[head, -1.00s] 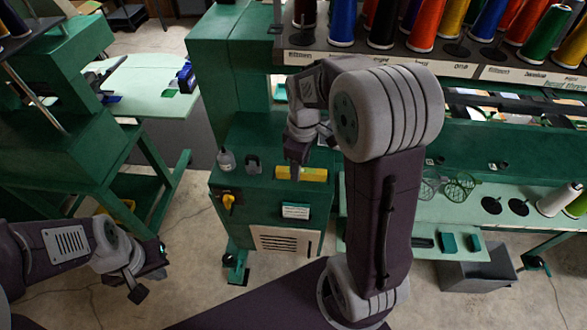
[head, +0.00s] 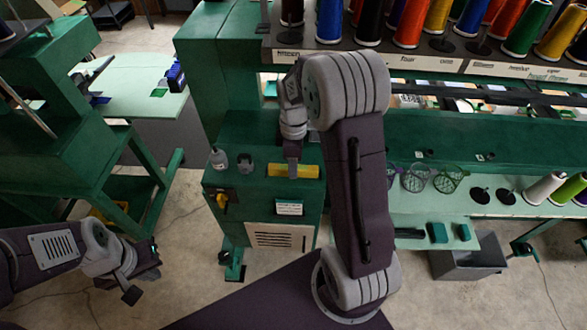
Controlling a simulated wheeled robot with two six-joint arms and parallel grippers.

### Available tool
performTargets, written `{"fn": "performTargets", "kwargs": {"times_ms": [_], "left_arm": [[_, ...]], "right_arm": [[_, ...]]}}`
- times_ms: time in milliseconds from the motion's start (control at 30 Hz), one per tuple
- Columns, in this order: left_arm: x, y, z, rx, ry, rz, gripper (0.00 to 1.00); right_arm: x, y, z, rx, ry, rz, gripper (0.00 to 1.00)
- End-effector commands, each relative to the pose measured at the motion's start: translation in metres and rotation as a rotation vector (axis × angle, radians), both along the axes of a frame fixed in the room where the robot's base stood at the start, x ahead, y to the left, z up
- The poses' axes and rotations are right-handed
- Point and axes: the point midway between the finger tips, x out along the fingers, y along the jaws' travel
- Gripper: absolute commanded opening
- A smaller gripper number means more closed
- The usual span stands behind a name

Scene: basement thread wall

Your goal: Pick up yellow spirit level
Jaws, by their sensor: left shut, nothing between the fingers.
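The yellow spirit level (head: 306,171) lies on the top of the green machine cabinet (head: 245,178), near its front edge. My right gripper (head: 293,170) points down at the level, and its tip covers a small part left of the level's middle. I cannot tell whether it touches the level or whether its fingers are open or shut. My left gripper (head: 142,286) is shut and empty, low at the left over the floor, well away from the level.
A small bottle (head: 218,158) and a dark grey object (head: 246,164) stand left of the level. Thread cones (head: 408,25) line the rack above. A green column (head: 222,75) rises behind the cabinet. Open floor (head: 185,225) lies left of the cabinet.

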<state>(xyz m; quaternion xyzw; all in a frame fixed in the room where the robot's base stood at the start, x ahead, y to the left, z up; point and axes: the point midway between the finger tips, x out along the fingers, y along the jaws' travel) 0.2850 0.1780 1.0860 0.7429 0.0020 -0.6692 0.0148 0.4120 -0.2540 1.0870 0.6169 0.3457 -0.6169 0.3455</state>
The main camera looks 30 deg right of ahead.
Motion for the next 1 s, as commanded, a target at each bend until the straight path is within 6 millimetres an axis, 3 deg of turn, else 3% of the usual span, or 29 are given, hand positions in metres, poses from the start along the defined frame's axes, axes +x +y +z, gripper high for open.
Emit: {"fn": "performTargets", "kwargs": {"times_ms": [133,367,567,1000], "left_arm": [[0.000,0.000,0.005,0.000,0.000,0.000,0.00],[0.000,0.000,0.004,0.000,0.000,0.000,0.00],[0.000,0.000,0.004,0.000,0.000,0.000,0.00],[0.000,0.000,0.002,0.000,0.000,0.000,0.00]], "right_arm": [[-0.001,0.000,-0.020,0.001,0.003,0.000,0.49],[0.000,0.000,-0.024,0.000,-0.002,0.000,0.49],[0.000,0.000,-0.024,0.000,-0.001,-0.001,0.00],[0.001,0.000,-0.015,0.000,-0.004,-0.001,0.00]]}}
